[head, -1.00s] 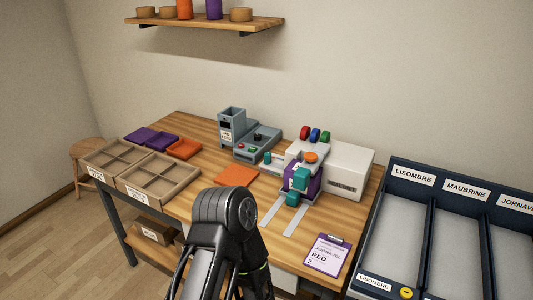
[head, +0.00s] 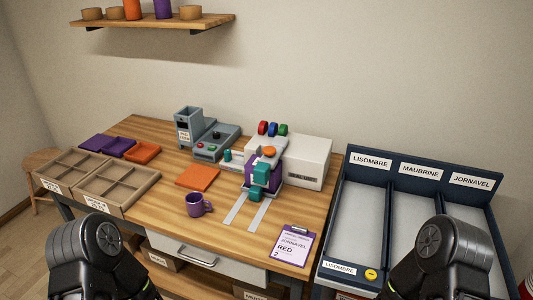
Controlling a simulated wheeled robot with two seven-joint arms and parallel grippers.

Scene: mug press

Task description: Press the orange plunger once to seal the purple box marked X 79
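The orange plunger (head: 269,151) sits on top of the grey and white press at the back right of the bench. Two dark joints of my own arms show at the bottom left and bottom right, apart from the press. The fingertips of both grippers are out of view.
A purple mug (head: 198,204) stands on the bench left of two pale rails (head: 237,208). A clipboard (head: 294,246) lies at the front right. Divided trays (head: 117,188), an orange square (head: 198,176) and a grey machine (head: 210,136) are to the left. Labelled bins (head: 358,215) stand at right.

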